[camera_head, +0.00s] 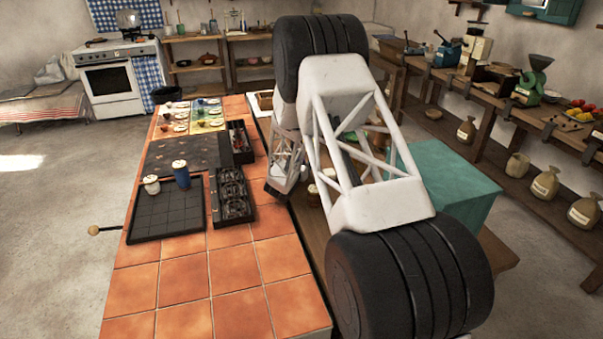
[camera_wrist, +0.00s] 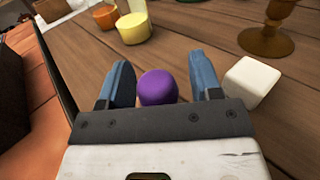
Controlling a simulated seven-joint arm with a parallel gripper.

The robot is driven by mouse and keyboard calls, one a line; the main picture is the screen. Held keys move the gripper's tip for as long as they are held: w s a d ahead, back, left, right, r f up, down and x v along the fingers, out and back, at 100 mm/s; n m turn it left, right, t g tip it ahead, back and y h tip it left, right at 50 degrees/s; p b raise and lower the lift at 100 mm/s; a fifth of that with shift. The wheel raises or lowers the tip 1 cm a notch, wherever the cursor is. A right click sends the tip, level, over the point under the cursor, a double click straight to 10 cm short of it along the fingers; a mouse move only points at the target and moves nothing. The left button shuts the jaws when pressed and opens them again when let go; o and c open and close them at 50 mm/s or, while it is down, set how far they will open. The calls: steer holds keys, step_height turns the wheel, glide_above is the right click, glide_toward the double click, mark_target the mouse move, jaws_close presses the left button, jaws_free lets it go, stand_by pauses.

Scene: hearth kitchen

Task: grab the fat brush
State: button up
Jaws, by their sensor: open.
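I cannot make out a fat brush in either view. In the wrist view my gripper (camera_wrist: 160,68) has its two blue fingers apart over a wooden table (camera_wrist: 185,35). A rounded purple object (camera_wrist: 158,87) shows between the fingers, with space on both sides. I cannot tell whether it is level with the fingertips or below them. In the head view my arm hides much of the wooden table and most of my gripper.
A white block (camera_wrist: 253,79) is right of the fingers. A yellow cup (camera_wrist: 134,28), orange piece (camera_wrist: 104,17) and brown turned stand (camera_wrist: 266,40) lie beyond. A tiled counter (camera_head: 225,290) with black trays (camera_head: 165,215) is left; a teal box (camera_head: 455,185) is right.

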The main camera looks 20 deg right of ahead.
steer(key=shift+c, duration=0.4)
steer(key=c, duration=0.9)
steer(key=shift+r, duration=0.1)
steer(key=shift+c, duration=0.2)
step_height(320, 180, up, 10)
stand_by(0.7)
